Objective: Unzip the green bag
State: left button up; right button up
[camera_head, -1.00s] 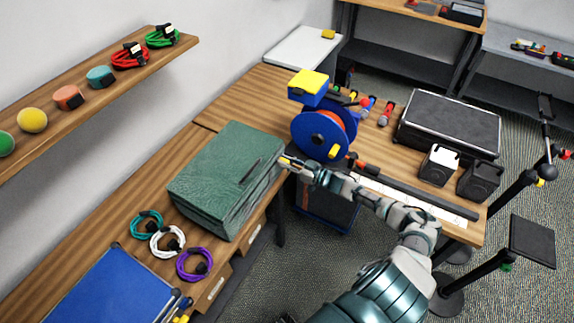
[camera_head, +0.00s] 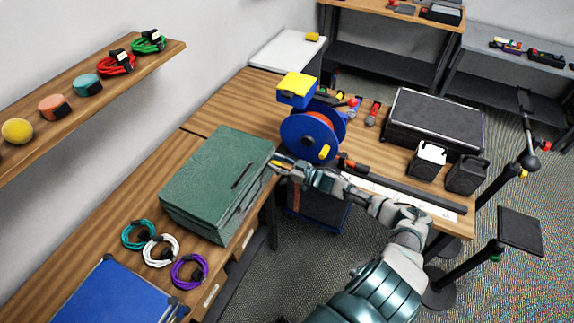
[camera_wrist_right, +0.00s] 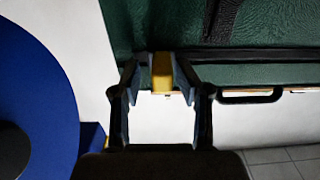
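The green bag (camera_head: 215,180) lies closed on the wooden table at the left, with a dark strap on its top. In the right wrist view its green side (camera_wrist_right: 270,62) fills the top, with a dark seam along it. My right gripper (camera_head: 276,163) is at the bag's right far corner. In the right wrist view its fingers (camera_wrist_right: 161,75) close in on both sides of a small yellow tab (camera_wrist_right: 162,72) at the bag's edge, seemingly the zipper pull. My left gripper is not in view.
A blue cable reel (camera_head: 300,135) stands just right of the bag's far corner. Coiled cables (camera_head: 160,250) and a blue case (camera_head: 115,295) lie nearer on the table.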

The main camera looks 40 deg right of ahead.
jog(key=v, duration=1.2)
jog(key=shift+w+d+f, duration=0.15)
jog(key=shift+d+f, duration=0.05)
jog(key=shift+d, duration=0.2)
jog(key=s+d+f+m+g+h, duration=0.1)
jog(key=s+d+f+m+h, duration=0.15)
jog(key=f, duration=0.65)
jog(key=s+d+f+m+g+h, duration=0.1)
jog(key=s+f+h, duration=0.3)
jog(key=f, duration=0.6)
jog(key=s+a+f+g+h, duration=0.1)
jog(key=s+a+f+g, duration=0.15)
jog(key=s+f, duration=0.45)
jog(key=s+a+f+g+h, duration=0.1)
jog(key=s+a+f+g, duration=0.15)
jog(key=f, duration=0.75)
jog(key=s+a+f+g+y, duration=0.1)
jog(key=s+a+f+g, duration=0.3)
jog(key=s+a+f, duration=0.4)
jog(key=s+a+f+n+g, duration=0.1)
jog(key=s+a+f+g, duration=0.3)
jog(key=s+a+f, duration=0.5)
jog(key=s+a, duration=0.6)
jog(key=a, duration=0.2)
jog(key=shift+a+g+y, duration=0.15)
jog(key=shift+g+y, duration=0.15)
jog(key=shift+y, duration=0.05)
